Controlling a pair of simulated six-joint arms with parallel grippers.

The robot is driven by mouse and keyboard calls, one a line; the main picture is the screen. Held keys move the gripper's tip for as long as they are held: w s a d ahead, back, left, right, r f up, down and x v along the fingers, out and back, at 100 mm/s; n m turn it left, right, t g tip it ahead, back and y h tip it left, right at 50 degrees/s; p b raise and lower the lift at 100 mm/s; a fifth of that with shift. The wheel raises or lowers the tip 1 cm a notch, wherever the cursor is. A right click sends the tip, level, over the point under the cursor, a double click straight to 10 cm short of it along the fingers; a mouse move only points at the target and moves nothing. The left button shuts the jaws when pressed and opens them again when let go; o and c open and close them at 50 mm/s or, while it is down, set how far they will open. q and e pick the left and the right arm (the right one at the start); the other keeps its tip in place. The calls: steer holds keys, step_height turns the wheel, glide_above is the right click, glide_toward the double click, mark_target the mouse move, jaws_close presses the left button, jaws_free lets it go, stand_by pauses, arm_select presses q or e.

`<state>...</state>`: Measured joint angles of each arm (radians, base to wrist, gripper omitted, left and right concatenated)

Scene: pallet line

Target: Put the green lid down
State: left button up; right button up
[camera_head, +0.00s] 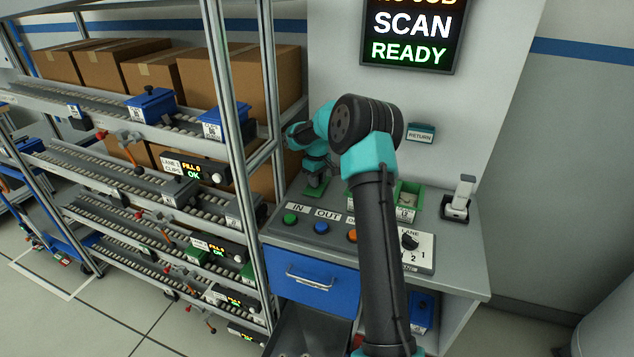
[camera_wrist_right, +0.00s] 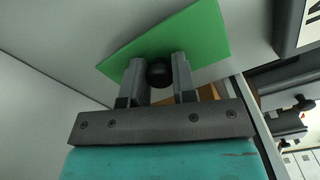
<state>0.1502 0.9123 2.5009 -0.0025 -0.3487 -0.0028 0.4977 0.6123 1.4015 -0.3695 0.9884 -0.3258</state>
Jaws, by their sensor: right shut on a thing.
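My right gripper (camera_wrist_right: 158,80) is shut on the black knob (camera_wrist_right: 159,72) of the green lid (camera_wrist_right: 205,35) in the wrist view. The lid is a flat green plate over a grey surface. In the head view the right gripper (camera_head: 314,177) is small and partly hidden behind my own arm, at the left back of the grey counter (camera_head: 455,245). The green lid (camera_head: 314,190) shows just under it. I cannot tell whether the lid touches the counter. An open green bin (camera_head: 409,190) stands on the counter to the right. My left gripper is not in view.
A button panel (camera_head: 330,229) lies along the counter's front, with a lane knob (camera_head: 409,241) at its right. A scanner in a stand (camera_head: 460,198) is at the right. The rack (camera_head: 262,150) with roller lanes stands close on the left. My arm hides part of the counter.

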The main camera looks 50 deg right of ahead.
steer(key=shift+f, duration=0.45)
steer(key=shift+f, duration=0.15)
steer(key=o, duration=0.9)
step_height(320, 180, up, 12)
steer(key=shift+r, duration=0.15)
stand_by(0.5)
